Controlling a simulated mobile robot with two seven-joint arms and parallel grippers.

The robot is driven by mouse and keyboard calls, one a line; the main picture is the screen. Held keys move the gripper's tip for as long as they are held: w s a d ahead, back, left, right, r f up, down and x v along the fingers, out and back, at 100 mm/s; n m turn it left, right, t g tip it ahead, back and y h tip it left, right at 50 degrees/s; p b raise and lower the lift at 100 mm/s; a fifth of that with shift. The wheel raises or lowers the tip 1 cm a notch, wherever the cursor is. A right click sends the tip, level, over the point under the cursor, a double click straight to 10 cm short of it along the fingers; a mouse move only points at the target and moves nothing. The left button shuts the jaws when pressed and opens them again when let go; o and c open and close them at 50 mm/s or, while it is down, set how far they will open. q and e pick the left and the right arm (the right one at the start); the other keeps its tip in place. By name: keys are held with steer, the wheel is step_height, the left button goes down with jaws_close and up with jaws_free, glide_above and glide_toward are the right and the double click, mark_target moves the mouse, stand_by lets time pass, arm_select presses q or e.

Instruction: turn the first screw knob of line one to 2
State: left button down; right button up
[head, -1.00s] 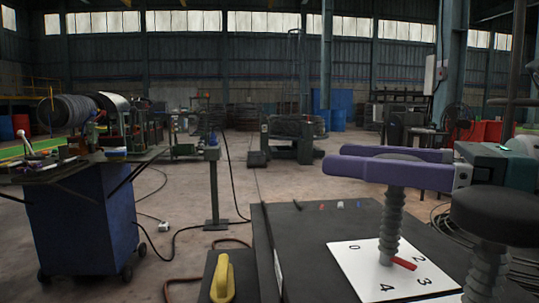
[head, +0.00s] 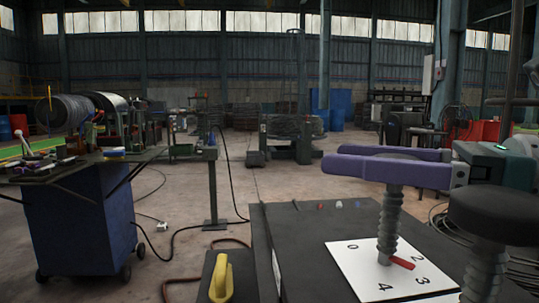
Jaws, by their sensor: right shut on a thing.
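The fingers hide most of the knob head. My left gripper is not in view.
A second screw with a black round knob (head: 495,215) stands close at the right, below my right gripper. A yellow handle (head: 221,278) is at the dark bench's front left. Small coloured pieces (head: 339,204) lie at the bench's back. A blue cabinet (head: 80,225) stands left.

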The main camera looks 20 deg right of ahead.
stand_by(0.8)
steer(key=o, duration=1.4)
steer(key=shift+c, duration=0.2)
steer(key=shift+s+d+f, duration=0.1)
steer(key=shift+s+d, duration=0.15)
steer(key=shift+d, duration=0.05)
steer(key=b+v, duration=0.2)
steer(key=v, duration=0.7)
steer(key=shift+s, duration=0.1)
